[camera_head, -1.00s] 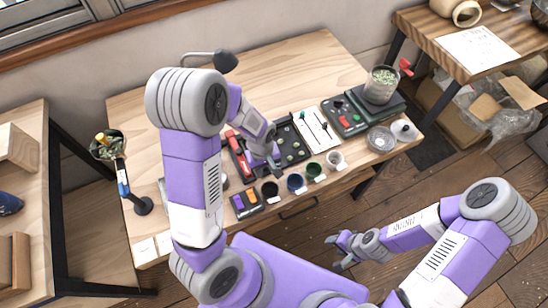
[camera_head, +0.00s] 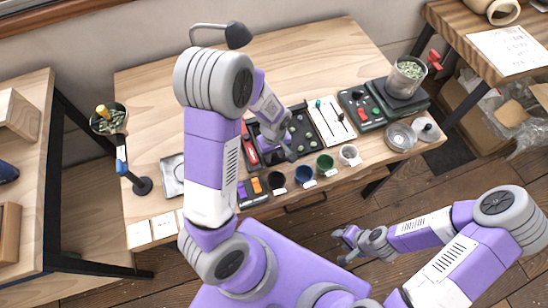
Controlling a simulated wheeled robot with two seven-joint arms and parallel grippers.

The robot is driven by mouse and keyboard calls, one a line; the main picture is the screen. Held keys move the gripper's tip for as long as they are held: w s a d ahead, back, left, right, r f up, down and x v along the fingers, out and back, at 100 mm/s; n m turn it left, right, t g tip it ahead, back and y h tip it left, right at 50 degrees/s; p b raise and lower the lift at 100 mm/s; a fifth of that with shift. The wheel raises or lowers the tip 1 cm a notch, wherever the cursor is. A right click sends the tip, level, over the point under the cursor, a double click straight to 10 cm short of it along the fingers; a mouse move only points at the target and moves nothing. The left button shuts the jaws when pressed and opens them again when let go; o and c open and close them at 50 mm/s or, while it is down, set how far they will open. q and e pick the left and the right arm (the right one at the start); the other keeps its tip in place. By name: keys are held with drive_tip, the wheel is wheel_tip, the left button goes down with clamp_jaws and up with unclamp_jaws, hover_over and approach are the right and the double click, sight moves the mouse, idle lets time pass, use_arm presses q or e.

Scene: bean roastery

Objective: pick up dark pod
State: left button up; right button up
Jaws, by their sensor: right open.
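A dark tray (camera_head: 309,143) with several small round pods in its hollows lies in the middle of the wooden workbench (camera_head: 180,95). I cannot tell which is the dark pod at this size. My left gripper (camera_head: 288,155) reaches down over the tray's front left part and hides some of it. Its fingertips are too small and blurred to show whether they are apart or hold anything. My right gripper (camera_head: 342,246) is open and empty, in front of the bench and away from the tray.
Several small cups, including a blue cup (camera_head: 304,175) and a green cup (camera_head: 325,163), line the bench's front. A white board (camera_head: 332,122) and a scale (camera_head: 405,100) bearing a glass jar (camera_head: 406,76) stand to the right. A lamp (camera_head: 237,36) stands behind.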

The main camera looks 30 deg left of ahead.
sight(274, 156)
use_arm(q)
clamp_jaws()
drive_tip(key=shift+r, duration=0.15)
wheel_tip(274, 156, up, 10)
drive_tip(key=p, duration=0.3)
drive_tip(key=shift+p, duration=0.3)
